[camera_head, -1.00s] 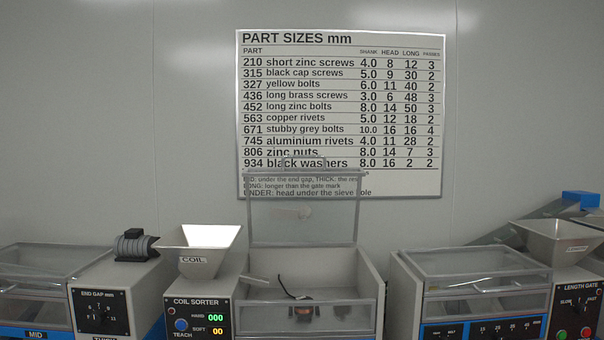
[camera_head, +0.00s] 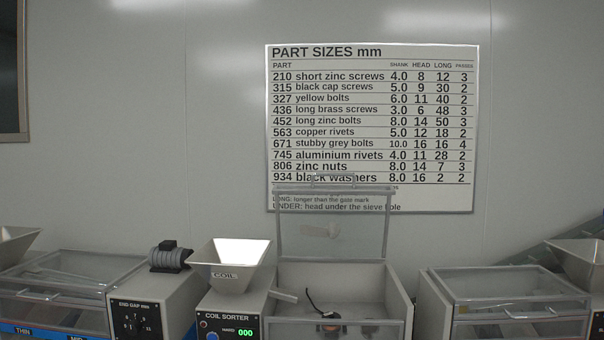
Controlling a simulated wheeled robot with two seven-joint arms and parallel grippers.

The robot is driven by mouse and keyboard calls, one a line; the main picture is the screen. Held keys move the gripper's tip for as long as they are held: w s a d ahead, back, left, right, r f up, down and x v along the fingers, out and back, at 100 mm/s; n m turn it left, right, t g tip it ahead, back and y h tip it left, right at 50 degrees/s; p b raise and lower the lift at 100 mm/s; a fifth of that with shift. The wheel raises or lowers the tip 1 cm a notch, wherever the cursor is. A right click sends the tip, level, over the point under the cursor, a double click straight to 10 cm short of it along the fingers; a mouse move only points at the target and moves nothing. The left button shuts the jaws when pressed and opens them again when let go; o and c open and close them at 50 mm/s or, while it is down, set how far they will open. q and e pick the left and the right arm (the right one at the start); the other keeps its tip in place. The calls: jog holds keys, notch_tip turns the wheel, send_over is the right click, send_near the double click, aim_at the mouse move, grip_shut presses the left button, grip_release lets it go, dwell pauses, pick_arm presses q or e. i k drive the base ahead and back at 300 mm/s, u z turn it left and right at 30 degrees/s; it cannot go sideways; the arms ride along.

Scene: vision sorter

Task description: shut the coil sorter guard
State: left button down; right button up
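The coil sorter (camera_head: 231,319) stands low in the middle of the head view, with a white hopper (camera_head: 231,262) marked COIL on top and a green display reading 000. Its guard (camera_head: 333,238), a clear framed panel with a handle on its top edge, stands raised and open at the back of the box. Inside the open box (camera_head: 388,299) a dark cable and a small dark part show; the lower front is cut off by the picture edge. Neither of my grippers is in view.
A machine with a closed clear cover (camera_head: 505,283) stands to the right, with a hopper (camera_head: 585,256) beyond it. The end gap machine (camera_head: 135,313) stands to the left, next to another closed cover (camera_head: 70,267). A part sizes chart (camera_head: 372,120) hangs on the wall behind.

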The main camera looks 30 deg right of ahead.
aim_at(330, 228)
jog(key=u, duration=1)
jog(key=i, duration=0.85)
jog(key=z, duration=2.7)
